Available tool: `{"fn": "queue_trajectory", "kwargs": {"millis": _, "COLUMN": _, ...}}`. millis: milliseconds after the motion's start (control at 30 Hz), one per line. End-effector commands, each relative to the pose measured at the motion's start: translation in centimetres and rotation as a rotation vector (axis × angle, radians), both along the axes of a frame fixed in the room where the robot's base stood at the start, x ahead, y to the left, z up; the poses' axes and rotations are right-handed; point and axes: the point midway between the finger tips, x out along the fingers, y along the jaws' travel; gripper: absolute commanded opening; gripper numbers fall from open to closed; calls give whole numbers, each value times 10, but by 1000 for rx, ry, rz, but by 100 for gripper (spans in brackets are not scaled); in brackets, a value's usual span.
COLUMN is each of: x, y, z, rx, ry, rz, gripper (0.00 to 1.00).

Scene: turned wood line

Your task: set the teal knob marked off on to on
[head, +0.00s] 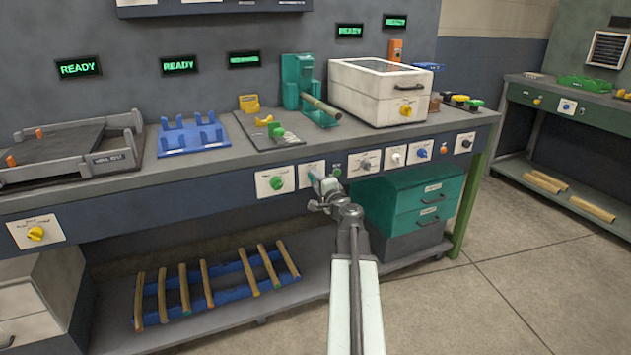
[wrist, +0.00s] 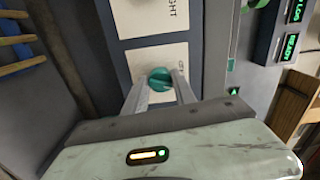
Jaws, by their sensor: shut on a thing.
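The teal knob (wrist: 160,79) sits on a white plate in the wrist view. Part of the plate's lettering shows to the right of the knob, but I cannot read it fully. My gripper (wrist: 159,84) is at the knob, with one finger on each side, shut on it. In the head view my gripper (head: 318,180) reaches the front panel of the bench, and its fingers cover most of the knob. The white plate (head: 307,168) shows partly behind it. The knob's exact pointing is too small to tell.
A green knob (head: 277,182) is on the plate just left. A grey knob (head: 366,164) and other knobs line the panel to the right. Below stand teal drawers (head: 415,205) and a blue rack of wooden rods (head: 225,291). The floor in front is clear.

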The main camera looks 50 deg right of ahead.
Motion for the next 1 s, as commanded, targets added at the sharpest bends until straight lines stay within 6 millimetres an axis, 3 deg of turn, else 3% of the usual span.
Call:
{"fn": "queue_trajectory", "kwargs": {"millis": 633, "x": 0, "y": -1, "z": 1, "rx": 49, "ry": -21, "rz": -1, "gripper": 0}}
{"fn": "queue_trajectory", "kwargs": {"millis": 667, "x": 0, "y": -1, "z": 1, "rx": 49, "ry": -21, "rz": -1, "gripper": 40}}
{"fn": "queue_trajectory", "kwargs": {"millis": 700, "x": 0, "y": -1, "z": 1, "rx": 49, "ry": -21, "rz": -1, "gripper": 51}}
{"fn": "queue_trajectory", "kwargs": {"millis": 1000, "x": -1, "y": -1, "z": 0, "rx": 47, "ry": -19, "rz": -1, "gripper": 54}}
